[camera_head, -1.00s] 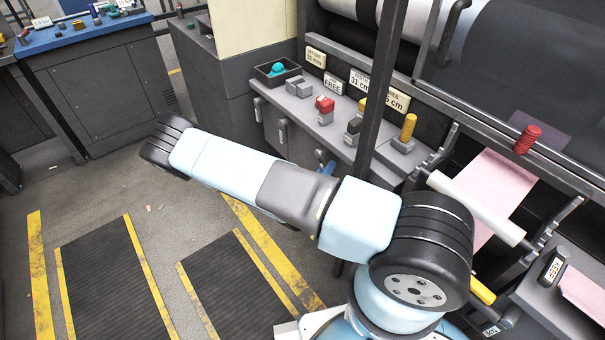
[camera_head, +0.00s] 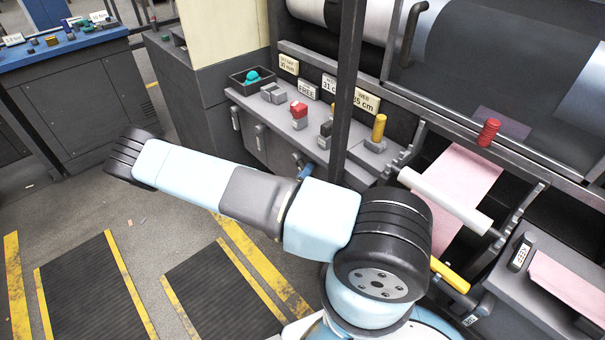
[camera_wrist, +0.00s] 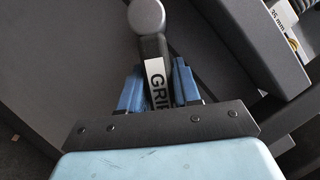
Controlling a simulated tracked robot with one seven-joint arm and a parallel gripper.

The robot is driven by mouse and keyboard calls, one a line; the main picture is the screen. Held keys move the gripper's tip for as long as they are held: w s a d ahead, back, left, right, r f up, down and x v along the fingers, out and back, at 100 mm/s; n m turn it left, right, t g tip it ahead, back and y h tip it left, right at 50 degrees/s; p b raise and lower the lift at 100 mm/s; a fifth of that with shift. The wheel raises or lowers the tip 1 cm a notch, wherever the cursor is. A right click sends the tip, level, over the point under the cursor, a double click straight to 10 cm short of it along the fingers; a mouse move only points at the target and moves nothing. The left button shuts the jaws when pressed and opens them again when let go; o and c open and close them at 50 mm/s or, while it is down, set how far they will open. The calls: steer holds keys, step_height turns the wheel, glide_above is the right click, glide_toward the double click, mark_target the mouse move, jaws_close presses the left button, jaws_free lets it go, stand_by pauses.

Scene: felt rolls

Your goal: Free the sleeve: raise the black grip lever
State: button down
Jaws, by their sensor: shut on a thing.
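In the wrist view, the black grip lever (camera_wrist: 152,46) has a rounded grey knob at its end and a white label, partly covered, reading "GRIP". My gripper (camera_wrist: 158,80) has blue fingers on both sides of the labelled part and is shut on it. In the head view, my arm hides the lever and most of the gripper. A white roll (camera_head: 445,199), perhaps the sleeve, lies across dark notched brackets at the right, with pink felt beneath it.
A grey bench holds a red knob (camera_head: 299,109), a yellow-handled lever (camera_head: 379,127) and a dark tray (camera_head: 252,79) with a teal object. A dark upright post (camera_head: 348,85) stands in front of it. A red ribbed knob (camera_head: 488,132) is above the pink felt.

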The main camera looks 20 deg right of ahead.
steer(key=c, duration=0.9)
jaws_free()
steer(key=shift+a, duration=0.15)
steer(key=shift+a, duration=0.1)
steer(key=v, duration=1.3)
steer(key=shift+s+a+f, duration=0.2)
steer(key=shift+s+f, duration=0.05)
